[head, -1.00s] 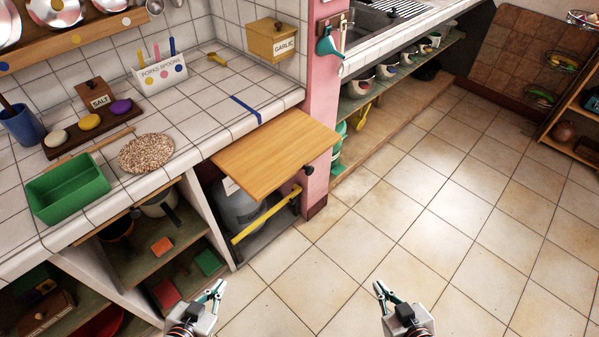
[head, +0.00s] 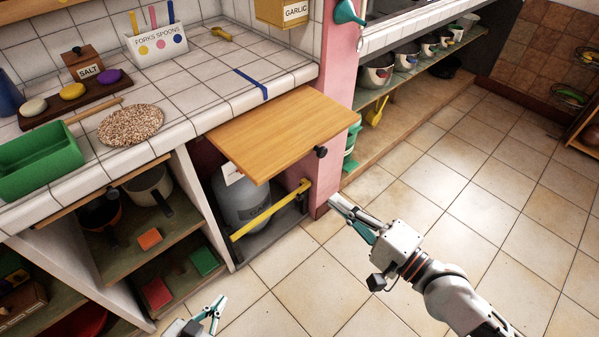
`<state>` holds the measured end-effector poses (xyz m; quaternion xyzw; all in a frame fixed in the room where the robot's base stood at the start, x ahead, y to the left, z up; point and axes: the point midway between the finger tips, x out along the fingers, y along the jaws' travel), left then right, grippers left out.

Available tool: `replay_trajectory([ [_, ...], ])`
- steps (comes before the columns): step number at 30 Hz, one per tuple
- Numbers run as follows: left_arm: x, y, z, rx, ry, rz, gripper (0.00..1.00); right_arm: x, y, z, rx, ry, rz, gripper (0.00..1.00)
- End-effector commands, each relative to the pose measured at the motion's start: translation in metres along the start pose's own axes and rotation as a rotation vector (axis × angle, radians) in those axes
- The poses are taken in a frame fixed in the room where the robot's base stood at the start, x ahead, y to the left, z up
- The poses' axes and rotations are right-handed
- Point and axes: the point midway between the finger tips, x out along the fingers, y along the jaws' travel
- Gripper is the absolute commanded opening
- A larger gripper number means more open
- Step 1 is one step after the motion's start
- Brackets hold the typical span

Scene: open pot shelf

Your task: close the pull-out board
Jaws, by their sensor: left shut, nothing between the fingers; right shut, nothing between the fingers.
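The pull-out board (head: 285,132) is a flat wooden panel. It sticks out from under the tiled counter, above an open bay. A dark knob (head: 321,152) sits at its front right edge. My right gripper (head: 340,203) is shut and empty, over the floor below and a little right of the knob, apart from the board. My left gripper (head: 214,310) is shut and empty at the bottom edge of the picture, well below the board, and only its front part shows.
A grey gas cylinder (head: 240,205) and a yellow bar (head: 270,210) are in the bay under the board. A pink post (head: 336,120) stands right of the board. Shelves with pots (head: 150,185) are at the left. Tiled floor (head: 430,190) is clear at the right.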

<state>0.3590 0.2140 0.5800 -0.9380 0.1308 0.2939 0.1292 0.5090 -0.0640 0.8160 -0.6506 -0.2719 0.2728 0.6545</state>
Motion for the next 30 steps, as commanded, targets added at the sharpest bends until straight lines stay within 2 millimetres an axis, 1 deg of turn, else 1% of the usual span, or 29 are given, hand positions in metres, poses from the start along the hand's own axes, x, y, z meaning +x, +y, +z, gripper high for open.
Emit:
replay_trajectory([
  [1,-0.001,0.0,-0.002,0.0,0.003,0.0,0.0,0.009,-0.003,0.0,-0.001,0.001,-0.005,0.0],
  [5,-0.001,0.0,-0.001,-0.002,0.003,0.001,0.0,0.032,-0.003,0.0,-0.002,0.002,-0.006,0.0],
  [12,0.0,0.002,0.005,-0.002,-0.005,0.003,0.0,0.08,-0.001,0.0,-0.002,0.001,-0.003,0.0],
  [18,0.001,0.003,0.012,0.001,-0.015,0.004,0.0,0.11,0.0,0.001,-0.003,0.0,-0.001,0.0],
  [24,0.001,0.002,0.011,0.004,-0.012,0.001,0.0,0.125,0.0,0.0,-0.004,0.0,-0.001,0.0],
  [30,0.001,0.0,0.008,0.005,-0.008,-0.001,0.0,0.128,0.0,0.0,-0.006,0.0,-0.001,0.0],
])
